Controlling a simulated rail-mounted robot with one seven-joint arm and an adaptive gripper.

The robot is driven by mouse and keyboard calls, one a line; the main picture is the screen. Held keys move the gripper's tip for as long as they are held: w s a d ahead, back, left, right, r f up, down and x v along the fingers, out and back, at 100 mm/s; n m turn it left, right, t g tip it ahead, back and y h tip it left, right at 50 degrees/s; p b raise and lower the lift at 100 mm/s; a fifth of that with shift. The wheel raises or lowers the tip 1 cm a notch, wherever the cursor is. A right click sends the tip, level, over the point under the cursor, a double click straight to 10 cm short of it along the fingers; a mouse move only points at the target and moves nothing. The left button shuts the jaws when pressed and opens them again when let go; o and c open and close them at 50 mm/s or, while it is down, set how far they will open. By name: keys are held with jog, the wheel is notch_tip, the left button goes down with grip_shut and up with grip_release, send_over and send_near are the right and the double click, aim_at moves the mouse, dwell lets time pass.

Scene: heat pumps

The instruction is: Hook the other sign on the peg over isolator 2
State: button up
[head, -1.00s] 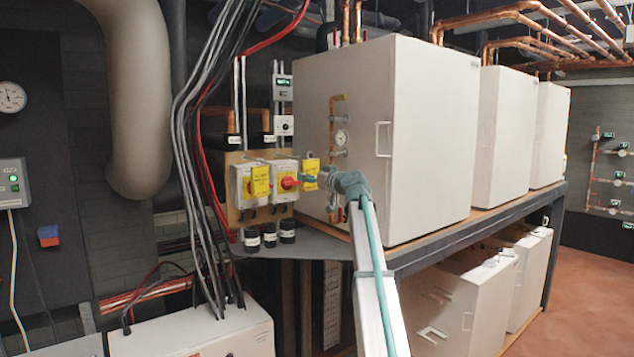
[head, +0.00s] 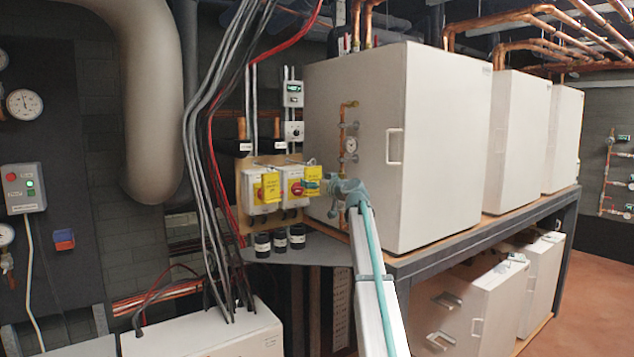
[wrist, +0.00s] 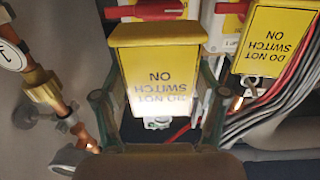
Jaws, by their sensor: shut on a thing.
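My gripper (head: 324,186) is shut on a yellow "do not switch on" sign (wrist: 158,75), which is upside down in the wrist view with a finger at each side. In the head view the held sign (head: 314,175) is at the right edge of the right isolator (head: 292,201), a white box with a red knob. I cannot tell whether it touches the box. The other yellow sign (head: 271,187) hangs in front of the left isolator (head: 254,205); it also shows in the wrist view (wrist: 272,45). The peg over the right isolator is not discernible.
Both isolators are on a tan board (head: 242,226) beside a large white cabinet (head: 430,150). A copper pipe with a gauge (head: 350,145) runs up the cabinet close to my gripper. Grey and red cables (head: 205,150) hang left of the board. Black cable glands (head: 280,240) are below.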

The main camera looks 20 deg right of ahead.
jog(key=shift+w+a+f, duration=0.15)
jog(key=shift+w+f, duration=0.05)
jog(key=shift+w, duration=0.7)
jog(key=shift+w+a+f, duration=0.2)
jog(key=shift+w+f, duration=0.05)
jog(key=shift+w, duration=0.65)
jog(key=shift+w+a+f, duration=0.15)
jog(key=shift+w+f, duration=0.05)
jog(key=shift+w, duration=0.7)
jog(key=shift+f+b, duration=0.1)
jog(key=shift+b, duration=0.3)
jog(key=shift+w+b, duration=0.1)
jog(key=shift+b, duration=0.2)
jog(key=o, duration=1.2)
